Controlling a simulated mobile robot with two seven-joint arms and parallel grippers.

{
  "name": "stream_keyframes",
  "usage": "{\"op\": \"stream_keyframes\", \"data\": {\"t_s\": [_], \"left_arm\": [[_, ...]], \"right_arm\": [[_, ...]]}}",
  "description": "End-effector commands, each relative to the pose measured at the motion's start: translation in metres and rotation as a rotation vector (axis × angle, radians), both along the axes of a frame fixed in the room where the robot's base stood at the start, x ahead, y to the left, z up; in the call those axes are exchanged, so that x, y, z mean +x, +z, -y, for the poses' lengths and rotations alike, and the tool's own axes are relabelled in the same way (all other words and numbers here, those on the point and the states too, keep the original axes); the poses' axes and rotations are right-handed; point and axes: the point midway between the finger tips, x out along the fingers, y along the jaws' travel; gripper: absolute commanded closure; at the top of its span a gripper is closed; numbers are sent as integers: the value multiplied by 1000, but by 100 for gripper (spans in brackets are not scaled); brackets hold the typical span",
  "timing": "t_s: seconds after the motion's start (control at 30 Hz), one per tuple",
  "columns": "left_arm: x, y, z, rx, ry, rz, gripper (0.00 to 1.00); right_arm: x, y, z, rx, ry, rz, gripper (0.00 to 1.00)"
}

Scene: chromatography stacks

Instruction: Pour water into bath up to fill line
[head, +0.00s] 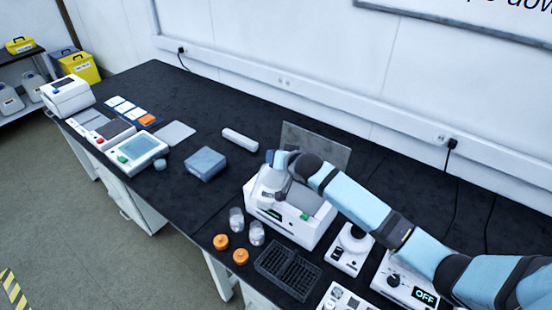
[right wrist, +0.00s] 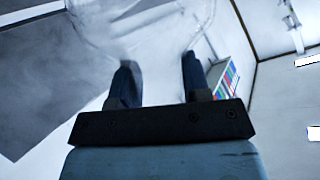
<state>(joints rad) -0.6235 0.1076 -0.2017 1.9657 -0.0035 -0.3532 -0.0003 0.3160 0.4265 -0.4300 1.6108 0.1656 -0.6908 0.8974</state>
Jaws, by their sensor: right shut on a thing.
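The bath is a white box (head: 283,228) on the dark bench in the head view, with a grey lid panel (head: 325,150) raised behind it and a small green mark on its front. My right gripper (head: 279,172) is over the bath's left part. It is shut on a clear vessel (head: 268,183), which partly covers the opening. In the right wrist view the vessel (right wrist: 145,35) sits between the two dark fingers of my right gripper (right wrist: 158,80). The water level, any stream and the fill line cannot be made out. My left gripper is not in view.
Two clear jars (head: 256,234) and two orange caps (head: 240,257) stand before the bath, beside a black rack (head: 282,262). Devices, one reading OFF (head: 400,283), stand at right.

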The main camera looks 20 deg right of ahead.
Motion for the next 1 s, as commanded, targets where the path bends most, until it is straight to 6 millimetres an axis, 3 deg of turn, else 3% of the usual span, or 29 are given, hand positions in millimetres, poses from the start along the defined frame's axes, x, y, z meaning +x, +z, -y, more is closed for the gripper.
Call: {"op": "stream_keyframes", "data": {"t_s": [1.0], "left_arm": [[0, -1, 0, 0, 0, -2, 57]], "right_arm": [[2, -4, 4, 112, -1, -26, 100]]}}
